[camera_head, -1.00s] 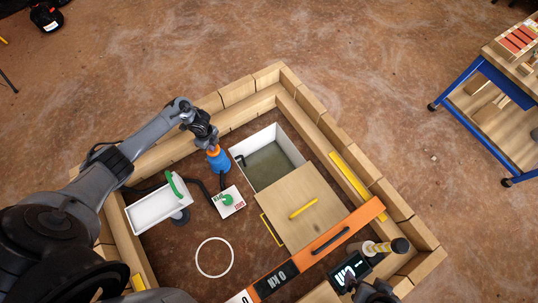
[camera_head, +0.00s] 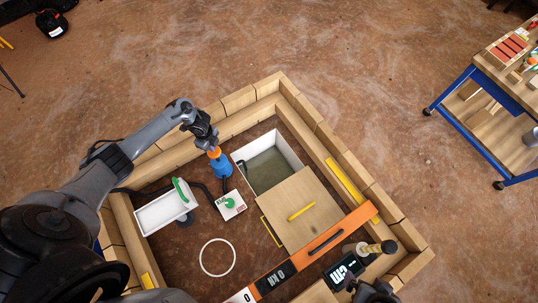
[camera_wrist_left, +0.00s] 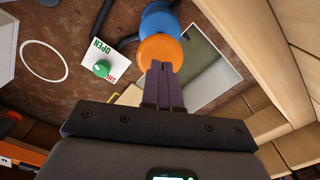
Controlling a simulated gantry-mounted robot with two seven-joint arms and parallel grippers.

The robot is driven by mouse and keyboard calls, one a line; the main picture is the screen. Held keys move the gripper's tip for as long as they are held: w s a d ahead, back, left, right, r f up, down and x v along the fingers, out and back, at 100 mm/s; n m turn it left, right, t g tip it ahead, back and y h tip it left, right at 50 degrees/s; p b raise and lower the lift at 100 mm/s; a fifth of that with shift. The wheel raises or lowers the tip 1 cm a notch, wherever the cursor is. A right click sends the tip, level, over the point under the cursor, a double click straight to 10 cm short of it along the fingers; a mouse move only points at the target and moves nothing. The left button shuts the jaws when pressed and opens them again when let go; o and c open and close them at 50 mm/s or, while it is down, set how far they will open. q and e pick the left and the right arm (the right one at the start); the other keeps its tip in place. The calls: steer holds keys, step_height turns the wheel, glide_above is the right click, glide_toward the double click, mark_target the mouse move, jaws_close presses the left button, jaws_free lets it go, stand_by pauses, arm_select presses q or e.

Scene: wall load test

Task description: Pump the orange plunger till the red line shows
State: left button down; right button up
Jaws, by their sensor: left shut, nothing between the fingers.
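The orange plunger (camera_head: 214,153) tops a blue pump body (camera_head: 222,167) inside the wooden-walled pit. In the left wrist view the plunger (camera_wrist_left: 160,50) shows as an orange disc on the blue body (camera_wrist_left: 160,18). My left gripper (camera_head: 212,146) is shut and empty, its fingertips at the plunger's top, overlapping it in the wrist view (camera_wrist_left: 160,68); I cannot tell whether they touch. My right gripper (camera_head: 352,287) is partly seen at the bottom, beside a dark display (camera_head: 345,268); its jaws are unclear. I make out no red line.
A white card with a green knob (camera_head: 230,203) lies near the pump, marked OPEN in the wrist view. A white tank (camera_head: 291,152) with murky liquid, a wooden board (camera_head: 285,222), an orange level bar (camera_head: 325,245) and a white tray (camera_head: 160,213) surround it.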

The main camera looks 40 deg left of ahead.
arm_select(q)
steer(key=shift+f, duration=0.2)
stand_by(0.4)
steer(key=shift+f+b, duration=1.05)
steer(key=shift+b, duration=0.05)
steer(key=shift+f+b, duration=1.05)
steer(key=shift+f, duration=0.35)
